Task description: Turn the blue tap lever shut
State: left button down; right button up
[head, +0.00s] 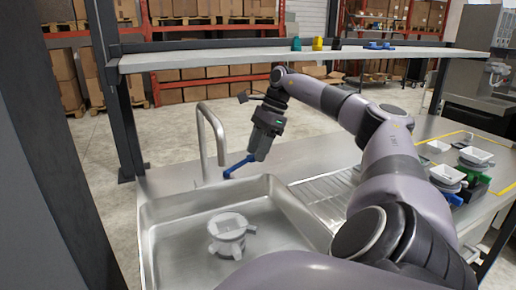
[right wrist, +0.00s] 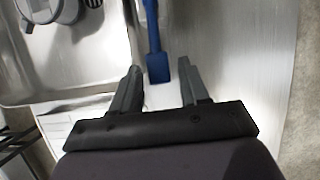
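The blue tap lever (head: 238,165) sticks out to the right from the foot of the steel tap (head: 221,140) behind the sink. My right gripper (head: 255,156) points down at the lever's outer end. In the right wrist view the end of the blue lever (right wrist: 157,60) lies between the two fingertips of the right gripper (right wrist: 160,68). The fingers are apart, with gaps on both sides of the lever, so the gripper is open. Whether the lever is level with the fingertips or below them is hard to tell. My left gripper is not in view.
A steel sink (head: 163,222) holds a grey-white round part (head: 228,234). A shelf (head: 220,58) with small coloured items runs above the counter. At the right, several white-topped parts (head: 447,175) stand on the counter. The ribbed drainboard (head: 325,190) is bare.

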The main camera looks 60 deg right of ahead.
dwell(0.3)
jog(key=shift+s+d+r, duration=0.1)
jog(key=shift+r, duration=0.2)
jog(key=s+d+p, duration=0.3)
jog(key=s+d, duration=0.5)
jog(key=d, duration=0.1)
jog(key=shift+d+r+p, duration=0.15)
jog(key=shift+r+p, duration=0.1)
jog(key=shift+p, duration=0.15)
